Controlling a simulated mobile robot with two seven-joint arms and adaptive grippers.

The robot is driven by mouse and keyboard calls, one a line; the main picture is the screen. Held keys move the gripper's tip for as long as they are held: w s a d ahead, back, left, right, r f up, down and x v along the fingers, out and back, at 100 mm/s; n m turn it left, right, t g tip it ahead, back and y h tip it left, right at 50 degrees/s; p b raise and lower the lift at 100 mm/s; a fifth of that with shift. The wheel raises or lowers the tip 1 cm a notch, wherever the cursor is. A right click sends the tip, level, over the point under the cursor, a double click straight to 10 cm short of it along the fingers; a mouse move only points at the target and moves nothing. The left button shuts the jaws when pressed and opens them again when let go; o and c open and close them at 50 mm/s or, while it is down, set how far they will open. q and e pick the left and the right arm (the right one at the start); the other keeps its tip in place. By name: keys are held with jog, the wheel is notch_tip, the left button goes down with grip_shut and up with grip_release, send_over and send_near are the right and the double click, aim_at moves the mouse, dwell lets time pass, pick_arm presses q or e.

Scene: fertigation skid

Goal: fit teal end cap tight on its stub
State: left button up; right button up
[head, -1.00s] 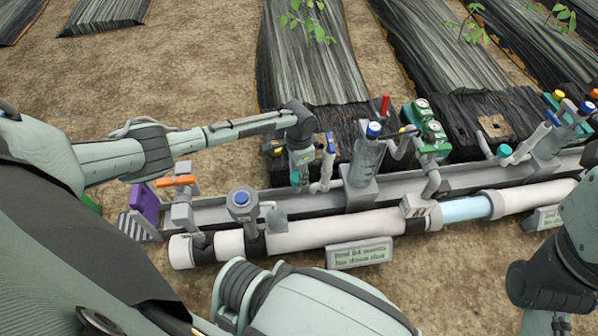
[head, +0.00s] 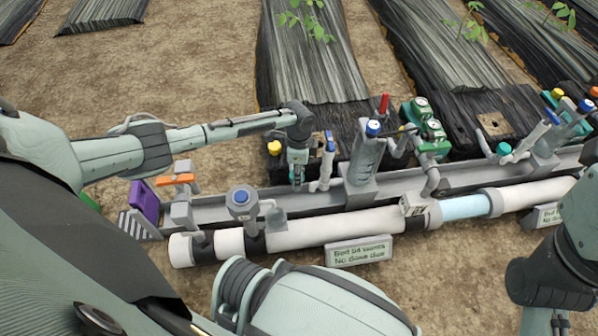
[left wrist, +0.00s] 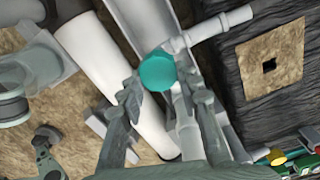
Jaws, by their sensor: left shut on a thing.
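In the left wrist view the teal end cap (left wrist: 157,71) sits between the two fingertips of my left gripper (left wrist: 160,92), which is shut on it. In the head view my left gripper (head: 296,181) points down at the skid, left of the blue-handled valve, and only a sliver of teal shows between its fingers. A grey pipe fitting (left wrist: 176,45) lies close beside the cap in the wrist view. The stub is hidden, so I cannot tell how far the cap is seated. My right arm shows at the lower right of the head view; its gripper is out of frame.
The blue-handled valve (head: 328,158) stands just right of my left gripper, with a blue-topped canister (head: 366,155) beyond. The purple block (head: 144,200) and orange-handled valve (head: 176,179) are to the left. A white pipe (head: 338,230) runs along the front, above a sign (head: 358,251).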

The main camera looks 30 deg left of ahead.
pick_arm(q)
jog(key=shift+w+a+r, duration=0.1)
jog(key=shift+w+a, duration=0.25)
jog(key=shift+a, duration=0.2)
jog(key=m, duration=0.4)
grip_shut()
jog(key=shift+w+m, duration=0.1)
jog(key=shift+m, duration=0.6)
jog(key=shift+m+b, duration=0.3)
jog(key=shift+m, duration=1)
jog(key=o, duration=1.2)
grip_release()
jog(key=shift+c, duration=0.2)
jog(key=shift+o, duration=0.7)
jog(key=shift+d, duration=0.25)
jog(key=shift+s, duration=0.2)
